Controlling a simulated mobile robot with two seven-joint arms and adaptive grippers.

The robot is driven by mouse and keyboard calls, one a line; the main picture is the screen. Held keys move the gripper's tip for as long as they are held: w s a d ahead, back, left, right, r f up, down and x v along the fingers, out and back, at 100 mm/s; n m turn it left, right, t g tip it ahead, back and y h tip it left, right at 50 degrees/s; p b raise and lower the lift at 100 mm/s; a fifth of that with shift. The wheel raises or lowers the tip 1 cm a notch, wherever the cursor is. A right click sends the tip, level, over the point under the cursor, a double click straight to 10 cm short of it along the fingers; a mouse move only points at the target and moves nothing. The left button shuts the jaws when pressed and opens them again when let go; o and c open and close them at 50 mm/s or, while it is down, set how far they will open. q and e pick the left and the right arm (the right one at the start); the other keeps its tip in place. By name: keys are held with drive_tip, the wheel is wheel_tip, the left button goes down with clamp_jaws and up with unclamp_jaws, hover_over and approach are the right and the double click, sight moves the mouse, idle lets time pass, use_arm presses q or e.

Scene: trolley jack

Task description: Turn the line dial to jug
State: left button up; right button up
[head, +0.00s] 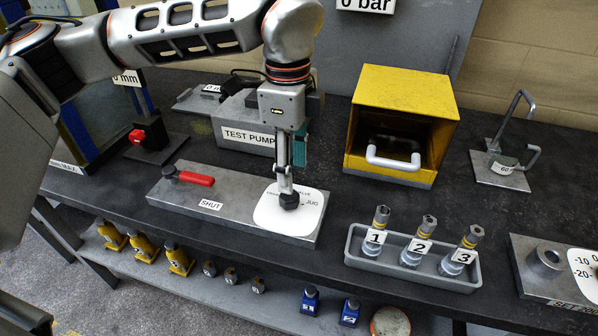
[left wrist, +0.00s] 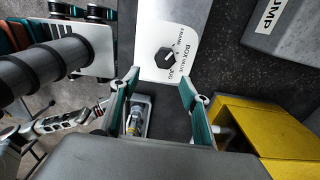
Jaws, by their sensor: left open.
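The line dial (head: 289,200) is a small black knob on a white plate (head: 270,218) marked BOX VALVE, with JUG printed at its right in the head view. The dial (left wrist: 166,57) also shows in the left wrist view, with FRAME and JUG lettered beside it; I cannot tell exactly where it points. My left gripper (head: 286,188) points down over the dial, its fingertips close to it. In the left wrist view my left gripper (left wrist: 158,82) is open, its teal-lined fingers apart with the knob between and just beyond the tips.
A red lever (head: 190,178) marked SHUT sits on the same grey block. A test pump (head: 245,130) stands behind. A yellow box (head: 408,95) stands to the right. A grey tray (head: 462,281) holds numbered cylinders near the bench's front edge. Bare bench lies between block and tray.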

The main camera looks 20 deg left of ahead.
sight(289, 201)
use_arm(q)
drive_tip(key=shift+w+a+r, duration=0.15)
drive_tip(key=shift+w+a, duration=0.2)
drive_tip(key=shift+w, duration=0.05)
drive_tip(key=shift+a, duration=0.1)
wheel_tip(289, 201, down, 8)
drive_tip(key=shift+s+r, duration=0.1)
drive_tip(key=shift+r, duration=0.1)
drive_tip(key=c, duration=1.1)
